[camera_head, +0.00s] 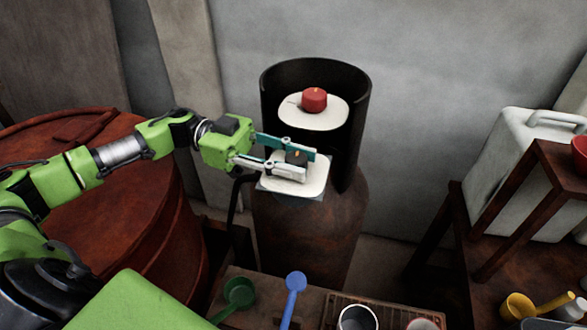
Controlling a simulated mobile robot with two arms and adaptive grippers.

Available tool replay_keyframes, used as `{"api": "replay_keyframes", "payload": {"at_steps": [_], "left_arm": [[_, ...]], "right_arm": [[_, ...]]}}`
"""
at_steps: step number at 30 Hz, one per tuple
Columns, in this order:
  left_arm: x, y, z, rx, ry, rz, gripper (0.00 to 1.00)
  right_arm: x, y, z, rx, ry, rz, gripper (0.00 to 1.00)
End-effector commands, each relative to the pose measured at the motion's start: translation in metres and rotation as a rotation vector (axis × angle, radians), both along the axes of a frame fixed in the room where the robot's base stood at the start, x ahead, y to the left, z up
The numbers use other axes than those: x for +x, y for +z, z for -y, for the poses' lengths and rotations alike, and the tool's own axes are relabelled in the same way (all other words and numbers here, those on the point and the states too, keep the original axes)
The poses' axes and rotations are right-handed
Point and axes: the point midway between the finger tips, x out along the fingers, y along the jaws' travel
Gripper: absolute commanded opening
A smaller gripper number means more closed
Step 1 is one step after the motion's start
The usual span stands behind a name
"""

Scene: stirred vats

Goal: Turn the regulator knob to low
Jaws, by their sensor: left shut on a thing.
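The regulator knob (296,157) is small and dark with an orange mark on top. It sits on a pale plate (314,184) at the front of a rusty gas cylinder (305,235). My left gripper (306,164) reaches in from the left and is shut on this knob, one finger on its far side and one on its near side. The fingers hide part of the knob and plate, and I cannot read any setting. A red knob (314,100) stands on a second pale disc higher up, inside the dark collar (272,90). My right gripper is out of view.
A rusty drum (110,235) stands at the left under my arm. Below, a low table holds a green scoop (238,293), a blue scoop (294,288) and metal cups. At the right are a wooden stand (520,200), a white canister (515,150) and a yellow scoop (525,306).

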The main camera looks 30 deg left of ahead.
Motion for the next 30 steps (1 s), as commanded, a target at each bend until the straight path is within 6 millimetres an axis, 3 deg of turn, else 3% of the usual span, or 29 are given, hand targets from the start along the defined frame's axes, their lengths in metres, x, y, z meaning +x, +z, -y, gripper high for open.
{"api": "replay_keyframes", "payload": {"at_steps": [20,21,23,30], "left_arm": [[-0.0019,-0.0040,0.0019,0.004,-0.055,-0.003,0.06],[-0.0020,-0.0041,0.0019,0.004,-0.055,-0.003,0.30],[-0.0020,-0.0040,0.0019,0.004,-0.055,-0.003,0.45],[-0.0010,-0.0019,0.0010,0.002,-0.052,-0.002,0.45]], "right_arm": [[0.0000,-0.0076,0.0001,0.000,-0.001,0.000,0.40],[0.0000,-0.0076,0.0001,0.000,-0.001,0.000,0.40],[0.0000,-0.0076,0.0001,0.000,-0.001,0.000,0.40],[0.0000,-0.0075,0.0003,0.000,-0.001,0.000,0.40]]}}
